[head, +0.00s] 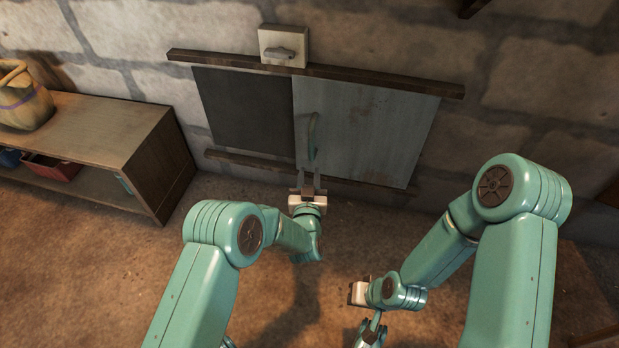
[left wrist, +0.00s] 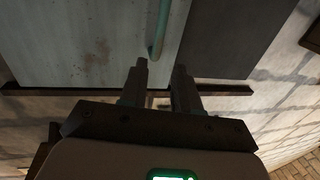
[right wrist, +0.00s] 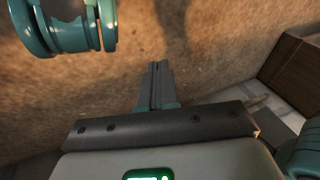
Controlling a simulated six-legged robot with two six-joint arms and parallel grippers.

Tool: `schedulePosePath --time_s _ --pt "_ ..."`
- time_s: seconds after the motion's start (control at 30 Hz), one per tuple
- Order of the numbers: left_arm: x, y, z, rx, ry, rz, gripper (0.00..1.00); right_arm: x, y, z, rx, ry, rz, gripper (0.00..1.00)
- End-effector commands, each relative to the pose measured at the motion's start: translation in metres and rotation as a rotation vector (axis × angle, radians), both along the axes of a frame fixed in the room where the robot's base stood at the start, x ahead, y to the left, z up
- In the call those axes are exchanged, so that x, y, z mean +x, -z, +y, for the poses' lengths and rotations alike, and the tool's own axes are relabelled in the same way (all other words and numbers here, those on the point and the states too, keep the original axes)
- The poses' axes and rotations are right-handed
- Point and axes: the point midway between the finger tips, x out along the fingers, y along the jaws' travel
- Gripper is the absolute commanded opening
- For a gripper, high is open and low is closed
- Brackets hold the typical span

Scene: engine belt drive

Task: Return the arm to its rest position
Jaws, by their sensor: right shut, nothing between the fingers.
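My left gripper (head: 308,182) is open in front of the wall panel, just below the curved teal handle (head: 312,136). In the left wrist view its two fingers (left wrist: 162,75) stand apart with nothing between them, and the handle (left wrist: 160,30) shows beyond the tips. The handle is on the pale grey sliding panel (head: 370,120), which sits beside a dark panel (head: 243,108). My right gripper (right wrist: 156,68) is shut and empty over the bare floor in the right wrist view. Its fingers are hard to make out in the head view.
A grey box with a lever (head: 284,46) is on the wall above the upper wooden rail (head: 400,83). A low wooden shelf (head: 110,130) stands at the left with a woven basket (head: 24,100) and a red bin (head: 52,168). The brown floor (head: 270,270) between my arms is clear.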

Motion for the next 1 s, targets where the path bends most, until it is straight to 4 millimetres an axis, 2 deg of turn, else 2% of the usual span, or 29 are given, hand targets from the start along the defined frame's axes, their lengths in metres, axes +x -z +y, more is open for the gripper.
schedulePosePath --time_s 0.33,0.43,0.47,0.57,0.67,0.7,0.77,0.8,0.87,0.9,1.0 --pt "0.001 0.000 0.001 0.000 -0.001 0.001 0.32 0.000 0.000 0.000 0.000 0.000 0.000 0.00" --pt "0.007 0.000 0.015 -0.001 -0.027 0.004 0.32 0.000 -0.002 0.000 0.000 0.000 0.000 0.00" --pt "0.011 -0.002 0.025 -0.004 -0.044 0.002 0.32 0.000 -0.003 0.000 0.000 0.000 0.000 0.00" --pt "0.028 -0.016 0.075 -0.013 -0.127 -0.002 0.32 0.000 -0.007 0.000 0.000 0.000 0.000 0.00" --pt "0.025 -0.016 0.150 -0.004 -0.210 0.071 0.32 -0.001 -0.013 0.000 0.001 -0.001 0.003 0.00" --pt "0.015 -0.007 0.179 -0.002 -0.225 0.143 0.32 -0.002 -0.016 0.000 0.001 -0.001 0.006 0.00" --pt "-0.011 0.013 0.214 -0.022 -0.226 0.290 0.32 -0.004 -0.019 0.001 0.003 -0.003 0.013 0.00" --pt "-0.034 0.028 0.230 -0.044 -0.219 0.401 0.32 -0.006 -0.021 0.001 0.003 -0.003 0.017 0.00" --pt "-0.074 0.049 0.244 -0.089 -0.198 0.567 0.32 -0.008 -0.022 0.002 0.004 -0.004 0.024 0.00" --pt "-0.103 0.061 0.246 -0.120 -0.180 0.674 0.32 -0.009 -0.023 0.002 0.005 -0.005 0.029 0.00" --pt "-0.166 0.081 0.240 -0.187 -0.133 0.897 0.32 -0.012 -0.024 0.002 0.008 -0.006 0.039 0.00"
